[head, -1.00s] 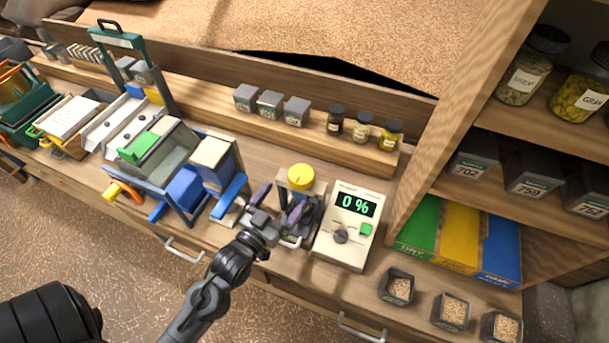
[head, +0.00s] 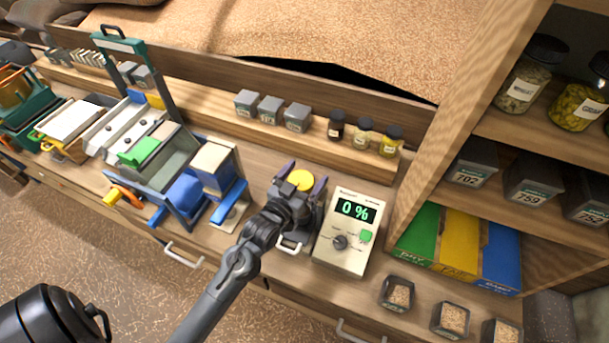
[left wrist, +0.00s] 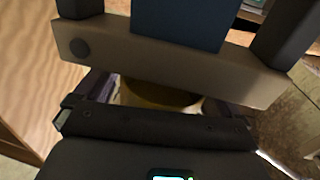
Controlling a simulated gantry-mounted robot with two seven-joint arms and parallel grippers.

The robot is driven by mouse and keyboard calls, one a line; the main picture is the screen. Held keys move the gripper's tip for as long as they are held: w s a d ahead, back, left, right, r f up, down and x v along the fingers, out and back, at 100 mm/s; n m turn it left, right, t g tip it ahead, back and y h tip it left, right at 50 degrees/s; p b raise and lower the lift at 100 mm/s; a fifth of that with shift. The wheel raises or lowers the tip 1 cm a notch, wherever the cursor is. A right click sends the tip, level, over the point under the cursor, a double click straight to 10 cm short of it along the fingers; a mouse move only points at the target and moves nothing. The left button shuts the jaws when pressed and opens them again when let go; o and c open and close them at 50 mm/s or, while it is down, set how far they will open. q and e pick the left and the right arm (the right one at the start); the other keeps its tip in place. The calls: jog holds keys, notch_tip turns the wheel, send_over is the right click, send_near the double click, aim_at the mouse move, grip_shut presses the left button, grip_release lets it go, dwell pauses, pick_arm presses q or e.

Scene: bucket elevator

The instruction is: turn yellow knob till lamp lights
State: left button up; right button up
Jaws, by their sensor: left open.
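The yellow knob (head: 302,179) is a round cap on top of a small grey device (head: 311,222) on the bench. My left gripper (head: 299,183) is open, with its purple fingers on either side of the knob. I cannot tell whether the fingers touch it. In the left wrist view the knob (left wrist: 158,94) shows as a shaded yellow-brown disc, mostly hidden behind dark and grey parts. No lit lamp can be made out on the device, and my gripper hides part of it. My right gripper is not in view.
A cream meter (head: 347,236) reading 0 % stands right of the device, with a dial and a green square. A blue machine (head: 190,185) stands to the left. Jars and grey tins line the ledge behind. Grain cups (head: 398,293) sit at the front right.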

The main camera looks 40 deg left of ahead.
pick_arm(q)
jog(key=c, duration=1)
jog(key=shift+o, duration=0.2)
jog(key=shift+h, duration=0.3)
jog(key=m+h+p, duration=0.1)
jog(key=m+h, duration=0.1)
jog(key=shift+r+h+p, duration=0.15)
jog(key=shift+h+p, duration=0.15)
jog(key=shift+p, duration=0.1)
jog(key=m+h, duration=0.1)
jog(key=h, duration=0.1)
jog(key=m+h+p, duration=0.1)
jog(key=h, duration=0.1)
jog(key=shift+d+m, duration=0.2)
jog(key=shift+m, duration=0.1)
jog(key=m+g+h, duration=0.1)
jog(key=m+h, duration=0.1)
jog(key=h, duration=0.1)
jog(key=shift+d+p, duration=0.2)
jog(key=shift+p, duration=0.15)
jog(key=shift+s+d+m+g+h, duration=0.1)
jog(key=shift+m+g+h, duration=0.55)
jog(key=shift+h, duration=0.2)
jog(key=shift+s+d+m+g+h, duration=0.1)
jog(key=shift+m+g+h, duration=0.5)
jog(key=shift+h, duration=0.25)
jog(key=shift+m, duration=0.25)
